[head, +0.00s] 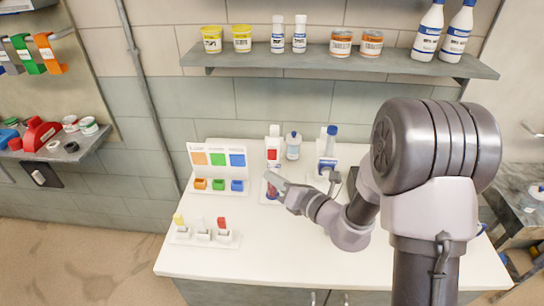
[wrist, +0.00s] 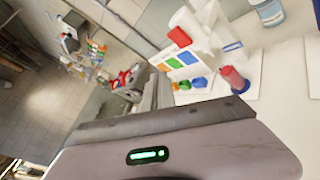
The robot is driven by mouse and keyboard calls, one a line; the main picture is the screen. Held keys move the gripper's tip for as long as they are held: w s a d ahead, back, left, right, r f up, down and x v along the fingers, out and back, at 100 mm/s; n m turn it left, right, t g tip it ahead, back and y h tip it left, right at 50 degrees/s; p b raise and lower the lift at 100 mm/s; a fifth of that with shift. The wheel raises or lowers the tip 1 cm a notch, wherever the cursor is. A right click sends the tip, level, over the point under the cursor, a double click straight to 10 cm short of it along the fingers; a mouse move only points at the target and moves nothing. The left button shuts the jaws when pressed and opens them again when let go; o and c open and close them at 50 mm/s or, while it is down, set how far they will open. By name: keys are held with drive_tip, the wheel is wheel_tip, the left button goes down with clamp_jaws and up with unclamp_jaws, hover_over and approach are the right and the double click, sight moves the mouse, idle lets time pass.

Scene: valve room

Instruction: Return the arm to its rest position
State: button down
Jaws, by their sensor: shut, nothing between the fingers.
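My arm reaches over the white counter (head: 270,258) from the right in the head view. My gripper (head: 272,180) is at its end, above the counter and in front of a white stand with a red block. The gripper is shut and empty.
A panel with coloured squares (head: 218,161) stands left of the gripper. A low holder (head: 203,236) with yellow, white and red pieces is at front left. A bottle (head: 293,146) and a blue-topped white device (head: 328,150) stand behind. A shelf (head: 300,65) with containers hangs above.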

idle(0.6)
drive_tip(key=s+a+r+n+g+b, duration=0.2)
drive_tip(key=s+n+g, duration=0.1)
drive_tip(key=s+n, duration=0.25)
drive_tip(key=s+a+r+n+g+y+b, duration=0.1)
drive_tip(key=s+a+r+n+g, duration=0.15)
drive_tip(key=s+n, duration=0.3)
drive_tip(key=s+a+r+n+g+b, duration=0.1)
drive_tip(key=s+n+g+b, duration=0.15)
drive_tip(key=s+n, duration=0.3)
drive_tip(key=s+d+f+n+g+h+b, duration=0.1)
drive_tip(key=s+d+f+n+h+b, duration=0.15)
drive_tip(key=s+d+n+h, duration=0.55)
drive_tip(key=s+d+n+t+h, duration=0.2)
drive_tip(key=s+d+n, duration=0.2)
drive_tip(key=d, duration=0.5)
drive_tip(key=shift+s+f+n+t+b, duration=0.15)
drive_tip(key=shift+f+n+t+b, duration=0.2)
drive_tip(key=shift+n, duration=0.6)
drive_tip(key=shift+a, duration=0.1)
